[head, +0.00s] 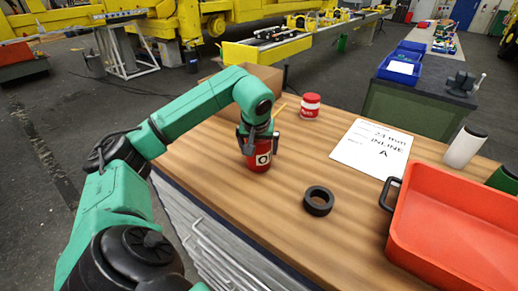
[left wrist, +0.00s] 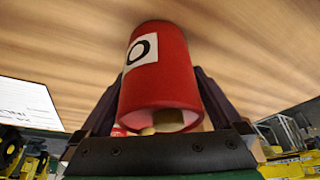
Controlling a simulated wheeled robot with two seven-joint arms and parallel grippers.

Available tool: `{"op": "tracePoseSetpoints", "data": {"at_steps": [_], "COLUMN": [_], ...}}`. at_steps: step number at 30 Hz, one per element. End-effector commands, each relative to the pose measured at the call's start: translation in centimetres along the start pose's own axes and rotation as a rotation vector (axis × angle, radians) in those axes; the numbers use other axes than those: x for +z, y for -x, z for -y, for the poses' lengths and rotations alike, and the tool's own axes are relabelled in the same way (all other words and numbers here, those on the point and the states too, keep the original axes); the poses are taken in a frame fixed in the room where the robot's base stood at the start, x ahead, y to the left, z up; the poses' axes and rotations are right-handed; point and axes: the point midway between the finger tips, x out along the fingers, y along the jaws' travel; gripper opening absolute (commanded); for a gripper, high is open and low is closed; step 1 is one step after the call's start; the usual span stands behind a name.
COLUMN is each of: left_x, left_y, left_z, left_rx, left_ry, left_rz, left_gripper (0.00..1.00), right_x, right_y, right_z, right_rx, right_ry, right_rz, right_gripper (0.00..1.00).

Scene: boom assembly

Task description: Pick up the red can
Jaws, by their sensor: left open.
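The red can (head: 258,162), with a white label bearing a dark ring, stands on the wooden table near its left edge. My left gripper (head: 259,142) points down over it, with one finger on each side of its upper part. In the left wrist view the can (left wrist: 165,72) sits between the two dark fingers of the left gripper (left wrist: 160,105). The jaws are open. Whether a finger touches the can is not clear. My right gripper is out of view.
A red-and-white can (head: 310,106) stands farther back, and a cardboard box (head: 262,78) is behind the arm. A black ring (head: 318,201), a printed sheet (head: 372,148), an orange tray (head: 455,230) and a white cylinder (head: 464,147) are to the right.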

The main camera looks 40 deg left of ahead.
Motion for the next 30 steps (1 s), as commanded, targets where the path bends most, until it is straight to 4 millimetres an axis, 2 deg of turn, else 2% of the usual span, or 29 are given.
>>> {"op": "tracePoseSetpoints", "data": {"at_steps": [2,6,8,9,17,22,26,30], "left_x": [0.0,0.0,0.0,0.0,-0.1,-1.0,-2.7,-4.8], "left_y": [0.0,0.0,0.0,0.1,0.3,2.2,6.3,11.7], "left_z": [0.0,0.0,0.0,0.0,0.0,-0.1,-0.2,-0.2], "left_rx": [0.000,0.000,0.001,0.001,0.002,0.005,0.010,0.010], "left_ry": [0.000,0.000,0.000,0.001,0.001,0.003,0.004,0.003], "left_rz": [0.000,0.001,0.001,-0.001,-0.001,-0.004,-0.007,-0.005], "left_gripper": [1.00,0.46,0.23,0.15,0.15,0.15,0.15,0.15], "right_x": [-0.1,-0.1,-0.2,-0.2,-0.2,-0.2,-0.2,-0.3], "right_y": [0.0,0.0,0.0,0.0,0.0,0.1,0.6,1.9], "right_z": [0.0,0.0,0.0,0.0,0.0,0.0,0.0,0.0], "right_rx": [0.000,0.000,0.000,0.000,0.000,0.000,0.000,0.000], "right_ry": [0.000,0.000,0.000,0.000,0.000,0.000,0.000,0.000], "right_rz": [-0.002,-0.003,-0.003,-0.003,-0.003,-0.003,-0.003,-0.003], "right_gripper": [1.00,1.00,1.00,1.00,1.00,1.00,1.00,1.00]}}
